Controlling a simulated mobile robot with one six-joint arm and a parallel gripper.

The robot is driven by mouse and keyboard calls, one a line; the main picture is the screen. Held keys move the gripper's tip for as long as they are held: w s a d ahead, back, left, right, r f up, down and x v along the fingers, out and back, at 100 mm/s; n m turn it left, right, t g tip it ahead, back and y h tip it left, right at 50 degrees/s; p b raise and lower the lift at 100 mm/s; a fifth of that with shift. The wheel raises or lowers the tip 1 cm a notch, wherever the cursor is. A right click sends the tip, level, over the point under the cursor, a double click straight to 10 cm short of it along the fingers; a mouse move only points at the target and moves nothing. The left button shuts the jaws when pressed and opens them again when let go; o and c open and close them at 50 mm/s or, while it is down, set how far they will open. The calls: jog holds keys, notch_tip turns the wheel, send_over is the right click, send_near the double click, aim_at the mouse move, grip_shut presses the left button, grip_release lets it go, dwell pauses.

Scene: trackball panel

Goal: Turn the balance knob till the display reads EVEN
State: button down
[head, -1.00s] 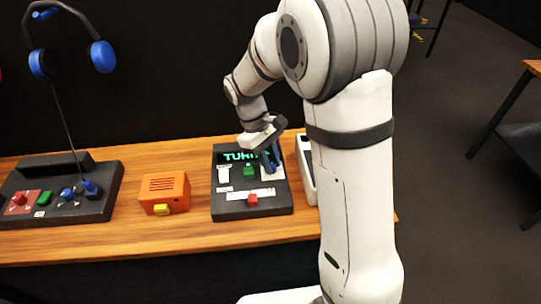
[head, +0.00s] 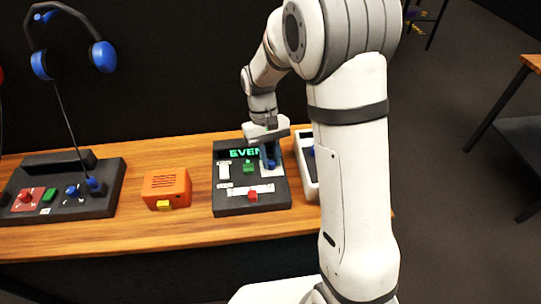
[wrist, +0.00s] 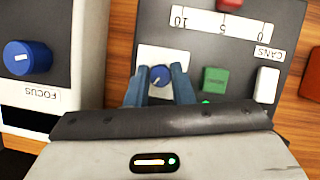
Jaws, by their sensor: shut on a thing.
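The dark panel (head: 228,204) stands on the wooden bench. Its display (head: 243,153) shows green letters that read EVEN, with the last letter partly covered by my gripper. The balance knob (wrist: 160,76) is small and blue with a white pointer line, on a white plate, in the wrist view. My gripper (wrist: 161,82) is shut on the knob, with one blue finger on each side of it. In the head view my gripper (head: 269,161) comes down at the panel's right side and hides the knob.
The panel also has a green button (head: 249,167), a red slider knob (head: 253,196) and a white switch (wrist: 266,85). A light box with a blue FOCUS knob (wrist: 28,58) stands close beside it. An orange box (head: 166,187) and another dark console (head: 98,205) are to the left.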

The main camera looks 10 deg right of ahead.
dwell(0.3)
jog(key=c, duration=1.3)
grip_release()
jog(key=shift+o, duration=0.2)
jog(key=v, duration=0.7)
jog(key=shift+w+r, duration=0.2)
jog(key=shift+r, duration=0.15)
